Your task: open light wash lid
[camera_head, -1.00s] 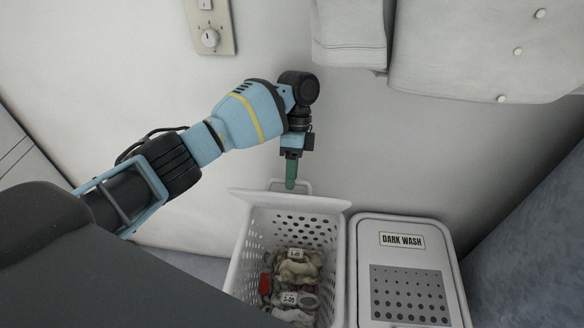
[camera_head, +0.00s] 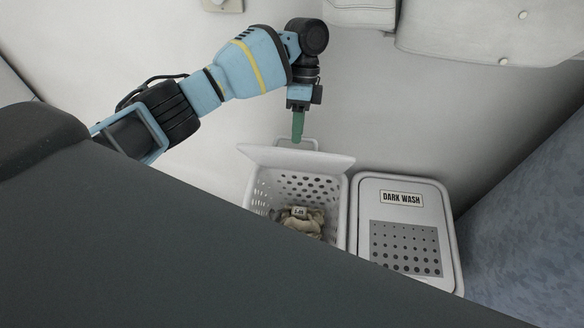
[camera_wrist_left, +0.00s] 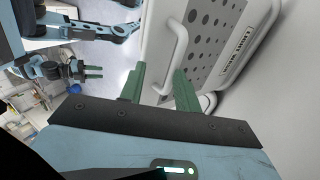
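The light wash lid (camera_head: 290,159) is white and stands raised at the back of its hamper, seen nearly edge-on in the head view. In the left wrist view its perforated face (camera_wrist_left: 208,25), its label (camera_wrist_left: 238,45) and its handle (camera_wrist_left: 174,48) show. My left gripper (camera_head: 298,140) is above the lid, close to the handle. Its green fingers (camera_wrist_left: 157,82) are apart, with the handle just past the tips and between them in the picture; contact cannot be told. My right gripper (camera_wrist_left: 94,72) shows small in the wrist view, its fingers apart and empty.
The open light wash hamper (camera_head: 254,200) holds crumpled clothes (camera_head: 300,222). The dark wash hamper (camera_head: 402,222) stands close on its right with its lid shut. A wall is behind, with a pale cushioned object (camera_head: 470,30) at upper right. My dark body hides the lower front.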

